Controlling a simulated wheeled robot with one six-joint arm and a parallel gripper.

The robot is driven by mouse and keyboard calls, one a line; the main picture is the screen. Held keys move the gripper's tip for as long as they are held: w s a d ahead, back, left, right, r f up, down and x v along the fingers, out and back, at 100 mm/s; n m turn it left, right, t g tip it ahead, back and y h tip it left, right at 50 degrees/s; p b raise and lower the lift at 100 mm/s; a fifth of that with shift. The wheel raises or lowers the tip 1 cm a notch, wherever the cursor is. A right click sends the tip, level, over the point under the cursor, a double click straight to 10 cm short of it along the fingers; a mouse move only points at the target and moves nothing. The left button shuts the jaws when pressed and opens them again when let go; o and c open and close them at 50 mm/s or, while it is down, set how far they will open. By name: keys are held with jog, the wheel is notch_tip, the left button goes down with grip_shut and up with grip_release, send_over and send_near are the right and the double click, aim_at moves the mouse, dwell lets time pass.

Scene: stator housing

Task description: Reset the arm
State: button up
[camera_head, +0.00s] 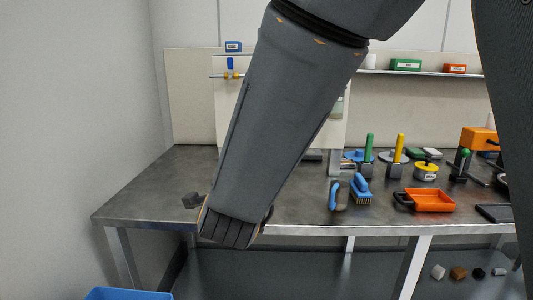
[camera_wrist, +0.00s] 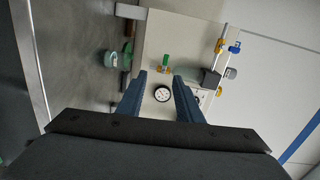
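My arm crosses the middle of the head view from upper right to lower left and ends low over the bench's front left edge. My gripper (camera_wrist: 160,76) shows in the wrist view. Its two blue-grey fingers stand apart with an empty gap between them, so it is open. A pale panel (camera_wrist: 188,38) with a round white dial (camera_wrist: 162,93) lies beyond the fingertips. I cannot make out the gripper in the head view, where my arm hides part of the bench and panel.
The metal workbench (camera_head: 290,217) carries a blue brush (camera_head: 360,188), an orange tray (camera_head: 430,200), a yellow container (camera_head: 426,171) and green- and yellow-handled tools on its right. A small dark object (camera_head: 192,201) shows beside my arm. A blue bin (camera_head: 128,294) stands below left. The bench's back left is clear.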

jog(key=s+d+f+n+g+y+p, duration=0.2)
jog(key=s+d+f+n+g, duration=0.2)
jog(key=d+f+n+g, duration=0.65)
jog(key=s+d+f+n+g+h, duration=0.1)
jog(key=s+d+f+n+g, duration=0.2)
jog(key=s+d, duration=0.4)
jog(key=s+d+f+n+g+h+p, duration=0.1)
jog(key=s+d+f+n+g, duration=0.2)
jog(key=s+d, duration=0.4)
jog(key=s+g, duration=0.1)
jog(key=s, duration=0.4)
jog(key=shift+s+d+f+n, duration=0.2)
jog(key=shift+d+f+n, duration=0.1)
jog(key=shift+d+n, duration=0.05)
